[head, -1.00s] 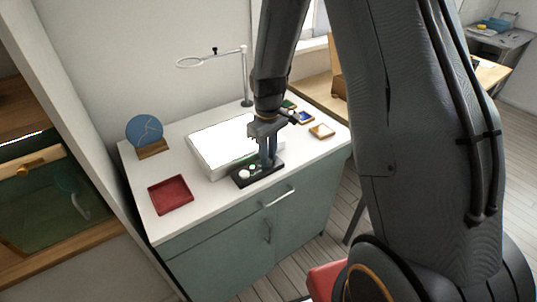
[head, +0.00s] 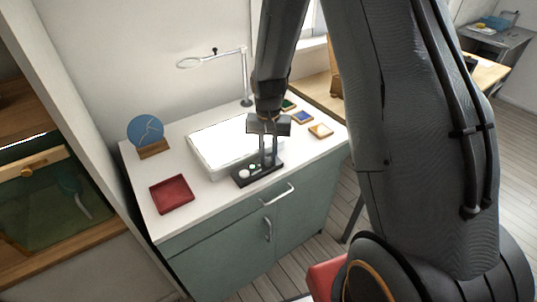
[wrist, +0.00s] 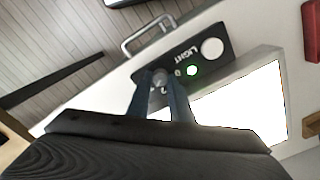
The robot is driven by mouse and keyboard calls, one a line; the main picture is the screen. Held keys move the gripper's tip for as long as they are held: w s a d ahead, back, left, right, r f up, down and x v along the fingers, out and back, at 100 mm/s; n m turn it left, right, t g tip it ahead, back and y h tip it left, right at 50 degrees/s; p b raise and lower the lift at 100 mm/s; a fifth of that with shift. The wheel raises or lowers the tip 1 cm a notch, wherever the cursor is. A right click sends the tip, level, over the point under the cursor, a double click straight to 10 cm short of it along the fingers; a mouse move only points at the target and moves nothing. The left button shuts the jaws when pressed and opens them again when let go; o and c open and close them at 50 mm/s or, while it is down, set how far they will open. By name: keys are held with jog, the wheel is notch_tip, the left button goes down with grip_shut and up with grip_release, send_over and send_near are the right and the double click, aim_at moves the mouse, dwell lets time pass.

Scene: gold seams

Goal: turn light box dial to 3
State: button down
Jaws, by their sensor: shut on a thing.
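The light box (head: 222,146) lies on the cabinet top with its white panel lit. Its black control strip (head: 242,183) runs along the front edge. In the wrist view the strip (wrist: 225,55) shows the word LIGHT, a white round button (wrist: 212,47) and a glowing green lamp (wrist: 192,70). The grey dial (wrist: 159,75) sits at the other end of the strip, between my fingertips. My gripper (head: 268,164) points down over the strip and is shut on the dial. The fingers hide much of the dial, and I cannot read its setting.
A red tray (head: 172,194) lies left of the box, and a blue disc (head: 146,130) stands on a wooden base behind it. A ring magnifier (head: 190,63) reaches over the back. Small coloured pieces (head: 303,117) lie at the right.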

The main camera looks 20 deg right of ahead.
aim_at(269, 159)
jog(key=shift+w+m, duration=0.1)
jog(key=shift+m, duration=0.8)
jog(key=shift+r, duration=0.1)
jog(key=c, duration=1.6)
grip_release()
jog(key=shift+r+b, duration=0.85)
jog(key=shift+r, duration=3)
